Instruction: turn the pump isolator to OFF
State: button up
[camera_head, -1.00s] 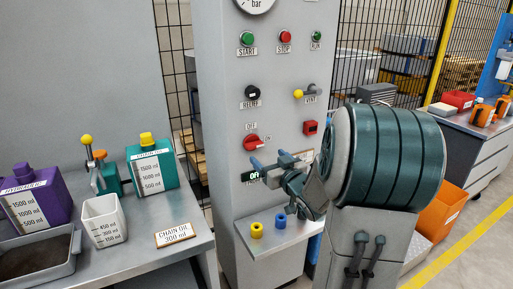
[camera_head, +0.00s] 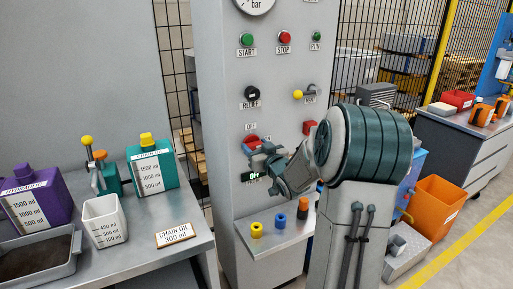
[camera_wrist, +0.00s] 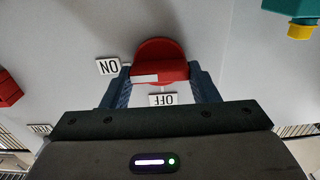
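The pump isolator is a red rotary knob (camera_head: 250,142) on the grey cabinet front, partly hidden by my gripper in the head view. In the wrist view the knob (camera_wrist: 160,68) shows clearly, with its bar lying across the picture. The bar's white mark is on its left end, towards the ON label (camera_wrist: 108,66). The OFF label (camera_wrist: 163,100) is below the bar. My gripper (camera_wrist: 160,82) is open, with one blue finger beside each end of the bar. I cannot tell whether the fingers touch it.
Above the isolator are the black relief knob (camera_head: 252,93) and the yellow-tipped vent lever (camera_head: 303,94). A red block (camera_head: 309,128) is to its right. Below, a shelf (camera_head: 268,240) holds yellow, blue and orange-topped pieces. A bench (camera_head: 150,255) with containers stands left.

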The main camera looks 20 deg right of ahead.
jog(key=shift+f+n+b, duration=0.2)
jog(key=shift+n+b, duration=0.1)
jog(key=shift+b, duration=0.35)
jog(key=n+b, duration=0.1)
jog(key=b, duration=0.1)
jog(key=n+b, duration=0.1)
jog(key=b, duration=0.1)
jog(key=shift+a+f+n, duration=0.15)
jog(key=shift+n, duration=0.25)
jog(key=n+b, duration=0.5)
jog(key=b, duration=0.2)
jog(key=shift+n, duration=0.3)
jog(key=n+b, duration=0.5)
jog(key=shift+b, duration=0.3)
jog(key=shift+n+b, duration=1.4)
jog(key=shift+n, duration=0.5)
jog(key=o, duration=1)
jog(key=s+p, duration=0.1)
jog(key=s, duration=1.3)
jog(key=shift+d+p, duration=0.2)
jog(key=shift+p, duration=0.15)
